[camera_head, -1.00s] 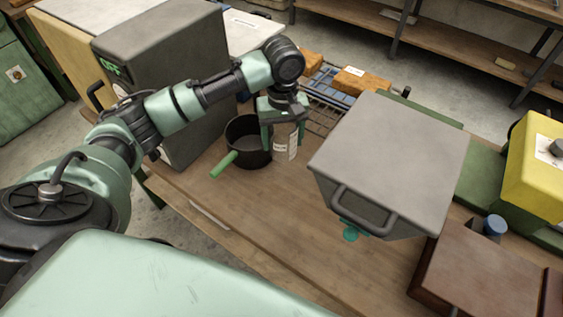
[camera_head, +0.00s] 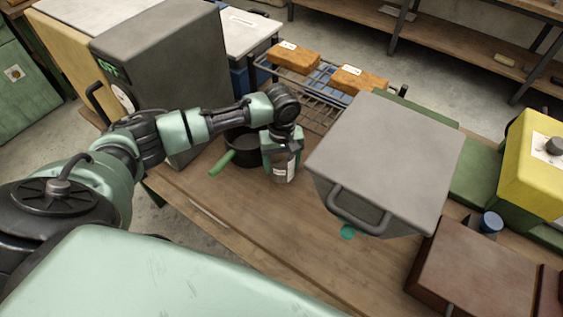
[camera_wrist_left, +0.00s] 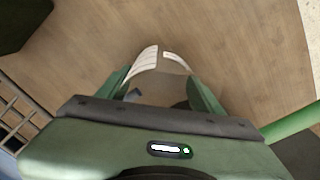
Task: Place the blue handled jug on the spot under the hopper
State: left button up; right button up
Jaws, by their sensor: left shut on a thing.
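My left gripper (camera_head: 282,150) is shut on a greyish labelled container, which I take for the jug (camera_head: 284,171). It is upright over the wooden table, between the black pan and the hopper; I cannot tell whether it touches the table. In the left wrist view the jug (camera_wrist_left: 146,65) sits between the fingers of my left gripper (camera_wrist_left: 165,90), with a small dark bluish patch that may be its handle. The grey hopper (camera_head: 385,150) stands to the right, with a teal part (camera_head: 347,232) low at its front. The spot under it is hidden. My right gripper is not in view.
A black pan (camera_head: 245,150) with a green handle is close left of the jug. A wire rack (camera_head: 318,108) with orange blocks stands behind. A brown box (camera_head: 480,275) and a blue cylinder (camera_head: 490,224) are at right. The front table (camera_head: 265,215) is clear.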

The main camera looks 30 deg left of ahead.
pick_arm(q)
jog(key=o, duration=1.5)
jog(key=shift+f, duration=0.1)
